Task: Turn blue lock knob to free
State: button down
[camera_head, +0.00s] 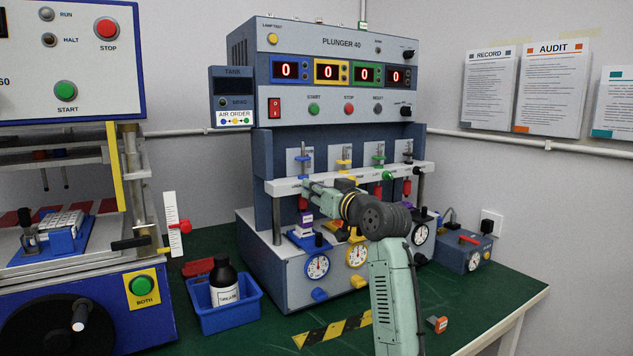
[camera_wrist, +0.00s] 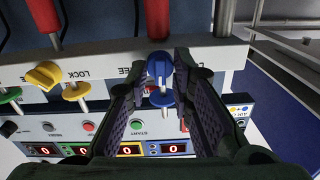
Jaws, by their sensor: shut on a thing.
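The blue lock knob (camera_wrist: 159,70) sits on the front of the white rail, upright in the wrist view. My gripper (camera_wrist: 160,68) has a dark ridged finger on either side of it and is shut on it. Part of a FREE label (camera_wrist: 130,70) shows beside the knob, with the rest hidden. The setting the knob points to cannot be told. In the head view, my gripper (camera_head: 306,188) reaches the left end of the white rail (camera_head: 345,180); the knob is hidden there.
A yellow knob (camera_wrist: 44,74) with a LOCK label stands beside the blue one. Dials (camera_head: 318,266) and coloured levers sit below. A blue tray (camera_head: 230,318) with a bottle stands at the left.

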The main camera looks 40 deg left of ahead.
jog(key=shift+m+p, duration=2.5)
jog(key=shift+m, duration=1.4)
jog(key=shift+f, duration=0.1)
jog(key=c, duration=1.4)
grip_release()
jog(key=shift+d, duration=0.1)
jog(key=v, duration=1.1)
jog(key=shift+d, duration=0.4)
